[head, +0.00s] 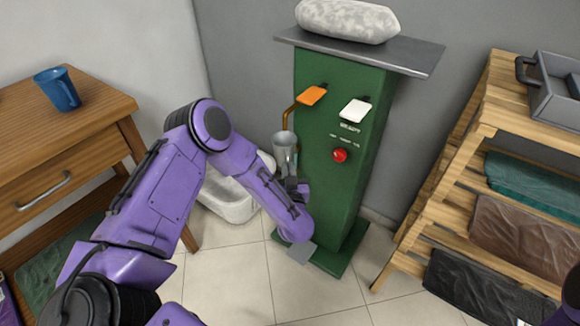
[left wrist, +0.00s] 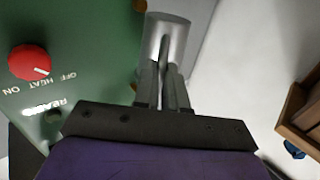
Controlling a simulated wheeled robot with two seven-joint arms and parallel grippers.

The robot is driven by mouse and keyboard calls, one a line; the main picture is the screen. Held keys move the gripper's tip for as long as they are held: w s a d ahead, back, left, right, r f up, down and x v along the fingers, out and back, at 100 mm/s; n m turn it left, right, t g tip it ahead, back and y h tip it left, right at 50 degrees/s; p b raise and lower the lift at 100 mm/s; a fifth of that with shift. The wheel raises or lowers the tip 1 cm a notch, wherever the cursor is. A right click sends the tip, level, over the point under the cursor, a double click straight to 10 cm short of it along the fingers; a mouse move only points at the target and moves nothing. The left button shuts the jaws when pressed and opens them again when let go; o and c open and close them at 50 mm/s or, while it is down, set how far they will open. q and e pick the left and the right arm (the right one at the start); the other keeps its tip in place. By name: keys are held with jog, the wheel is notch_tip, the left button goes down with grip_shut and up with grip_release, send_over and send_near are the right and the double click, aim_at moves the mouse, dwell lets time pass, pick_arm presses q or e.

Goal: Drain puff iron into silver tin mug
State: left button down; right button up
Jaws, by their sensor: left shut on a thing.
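The puff iron is a green cabinet (head: 325,175) with a pale padded head (head: 347,20) on top. My left gripper (head: 291,182) is shut on the silver tin mug (head: 284,146), which looks upright just below the pipe's end. The mug also shows in the left wrist view (left wrist: 166,30). My right gripper is not in view.
A white basin (head: 235,205) stands on the floor left of the cabinet, partly behind my arm. A blue mug (head: 57,88) stands on the wooden table (head: 100,100) at left. A wooden rack (head: 480,125) with folded cloths and a grey tray (head: 555,95) stands at right.

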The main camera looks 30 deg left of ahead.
pick_arm(q)
jog(key=s+p, duration=0.3)
jog(key=s, duration=0.5)
jog(key=shift+s+a+f, duration=0.35)
jog(key=shift+s+f, duration=0.05)
dwell(0.6)
jog(key=s+d+r+h+p, duration=0.1)
jog(key=s+d+r+p, duration=0.1)
jog(key=d+r, duration=0.4)
jog(key=s+d+r+m+t+p, duration=0.1)
jog(key=s+d+r+p, duration=0.1)
jog(key=d+r+p, duration=0.2)
notch_tip(320, 180, up, 4)
jog(key=shift+s+d+f+h, duration=0.1)
jog(key=shift+s+d+h, duration=0.25)
jog(key=shift+d, duration=0.6)
jog(key=shift+m+h, duration=0.25)
jog(key=shift+m, duration=0.05)
